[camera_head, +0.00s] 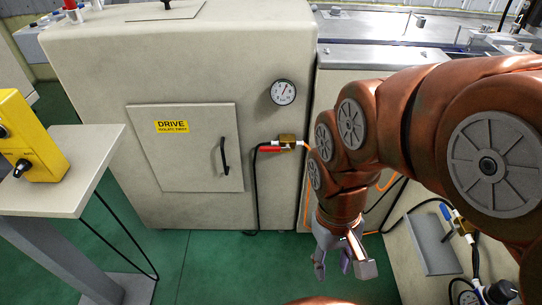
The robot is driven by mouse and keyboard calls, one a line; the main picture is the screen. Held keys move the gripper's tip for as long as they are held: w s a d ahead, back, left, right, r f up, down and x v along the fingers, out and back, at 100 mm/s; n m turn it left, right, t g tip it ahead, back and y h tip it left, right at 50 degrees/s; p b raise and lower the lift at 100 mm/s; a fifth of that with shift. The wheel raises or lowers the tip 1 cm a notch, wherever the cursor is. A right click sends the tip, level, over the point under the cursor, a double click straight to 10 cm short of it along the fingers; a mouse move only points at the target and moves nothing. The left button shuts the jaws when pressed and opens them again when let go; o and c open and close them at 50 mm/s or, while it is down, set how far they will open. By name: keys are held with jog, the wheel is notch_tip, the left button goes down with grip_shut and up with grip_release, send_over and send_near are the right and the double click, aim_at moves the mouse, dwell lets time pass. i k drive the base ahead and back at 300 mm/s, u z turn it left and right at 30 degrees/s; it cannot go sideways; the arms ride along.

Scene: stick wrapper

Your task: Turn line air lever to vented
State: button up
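Two lever valves show, and I cannot tell by a label which one is the line air lever. One is a brass valve (287,140) with a red lever (269,149) pointing left, on the right side of the DRIVE cabinet. The other, at the lower right, is a brass valve (463,226) with a blue lever (446,211), partly beside my arm. My gripper (345,268) hangs pointing down over the green floor, its fingers apart. A small purple part shows between the fingers; I cannot tell what it is. My gripper is apart from both levers.
The beige cabinet (75,95) has a DRIVE label (172,126), a door with a black handle (224,155) and a round gauge (283,92). Black and orange hoses hang near the valves. A yellow control box (28,135) stands on a side table (85,150). Green floor (215,265) lies clear in front.

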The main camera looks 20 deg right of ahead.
aim_at(270, 149)
jog(key=u, duration=0.35)
jog(key=k, duration=0.8)
jog(key=u, duration=1)
